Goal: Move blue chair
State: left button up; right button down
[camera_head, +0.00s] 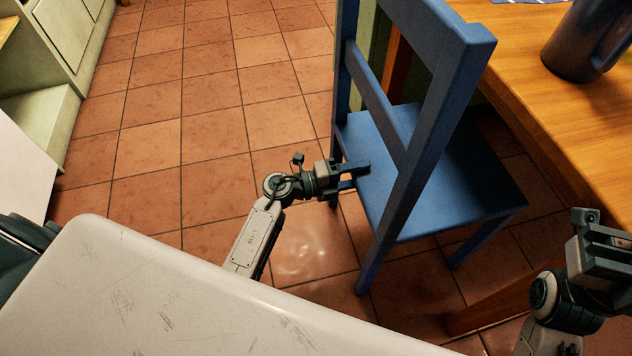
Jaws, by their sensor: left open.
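The blue chair (446,176) stands upright on the tiled floor at the right of centre, its seat partly under the table edge and its open backrest toward me. My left gripper (352,176) is open at the chair's left side, its fingers pointing right, close to the seat edge and the lower backrest. I cannot tell whether the fingers touch the chair. My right gripper (612,245) is at the right edge, partly cut off, apart from the chair; its jaws do not show clearly.
A wooden table (560,110) stands at the right with a dark mug (583,45) on it. Pale green cabinets (62,60) line the upper left. The tiled floor (205,110) left of the chair is clear.

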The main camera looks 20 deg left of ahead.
pick_arm(q)
jog(key=p+v, duration=0.2)
jog(key=v, duration=1)
jog(key=shift+r, duration=0.1)
